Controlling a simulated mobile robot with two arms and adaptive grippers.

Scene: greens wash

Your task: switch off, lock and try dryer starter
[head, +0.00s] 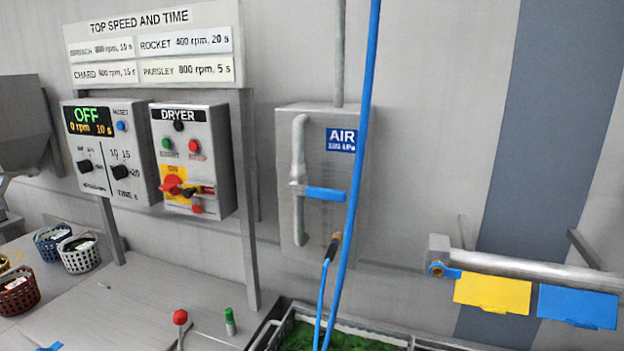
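The dryer starter (193,159) is a grey box on the wall frame, labelled DRYER. It has a dark round lamp or knob (179,126) at the top, a green button (166,144) and a red button (194,146). Below is a red rotary switch (171,184) on a yellow plate whose small lettering seems to read ON. Small red and black parts lie across the switch's right side, and a small red block (197,208) sits below; I cannot tell whether this is a padlock. Neither gripper is in view.
Left of the starter, a speed and time panel (110,155) reads OFF, 0 rpm, 10 s. To the right are an air panel (325,230) with a blue lever and a blue hose (357,180). Baskets (80,253) and a red-knobbed stick (180,317) are on the counter below.

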